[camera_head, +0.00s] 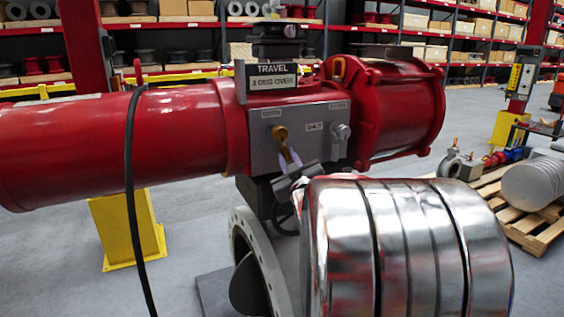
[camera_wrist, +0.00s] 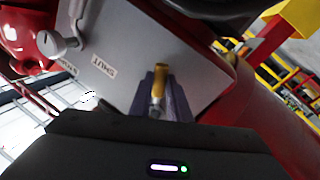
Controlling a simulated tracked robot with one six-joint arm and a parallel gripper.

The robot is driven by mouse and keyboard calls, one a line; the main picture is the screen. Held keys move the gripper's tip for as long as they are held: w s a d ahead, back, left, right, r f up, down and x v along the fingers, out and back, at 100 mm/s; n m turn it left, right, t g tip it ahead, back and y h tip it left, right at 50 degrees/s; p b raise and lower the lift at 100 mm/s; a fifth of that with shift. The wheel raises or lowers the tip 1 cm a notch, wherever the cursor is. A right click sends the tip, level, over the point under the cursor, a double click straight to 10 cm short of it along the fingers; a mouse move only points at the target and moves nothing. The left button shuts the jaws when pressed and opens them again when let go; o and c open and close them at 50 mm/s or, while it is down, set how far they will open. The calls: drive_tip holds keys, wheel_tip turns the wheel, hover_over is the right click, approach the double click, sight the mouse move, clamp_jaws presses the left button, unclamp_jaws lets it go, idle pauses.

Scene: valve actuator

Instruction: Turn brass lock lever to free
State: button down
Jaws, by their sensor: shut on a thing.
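The brass lock lever (camera_head: 280,134) sits on the grey front panel (camera_head: 262,155) of the red valve actuator, left of a silver knob (camera_head: 341,131). In the wrist view the brass lever (camera_wrist: 160,68) stands between the two fingers of my gripper (camera_wrist: 158,92). In the head view my gripper (camera_head: 288,157) reaches the lever's lower end from below, with its fingers shut on it. The fingers cover part of the lever. The label near the silver knob reads SHUT in the wrist view. The lever's own label is too small to read.
The red cylinder (camera_head: 110,145) extends left, with a black cable (camera_head: 130,190) hanging in front. A TRAVEL sign (camera_head: 271,79) stands above the panel. A flanged pipe (camera_head: 262,262) is below. A pallet (camera_head: 535,225) with parts stands at right, and shelves line the back.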

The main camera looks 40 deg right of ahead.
drive_tip(key=n, duration=0.1)
drive_tip(key=d+n, duration=0.1)
drive_tip(key=d+r+n+t, duration=0.1)
drive_tip(key=shift+s+n, duration=0.3)
drive_tip(key=shift+n, duration=0.1)
drive_tip(key=shift+s+d+r+n+t+y, duration=0.1)
drive_tip(key=shift+d+r+n+t+y, duration=0.1)
drive_tip(key=shift+n, duration=0.4)
drive_tip(key=shift+d+r+n+t+y, duration=0.1)
drive_tip(key=shift+d+r+n+t, duration=0.1)
drive_tip(key=shift+n, duration=0.4)
drive_tip(key=c, duration=1.7)
unclamp_jaws()
drive_tip(key=shift+o, duration=0.2)
drive_tip(key=shift+s, duration=0.15)
drive_tip(key=v, duration=1.3)
drive_tip(key=shift+s, duration=0.25)
drive_tip(key=shift+a, duration=0.1)
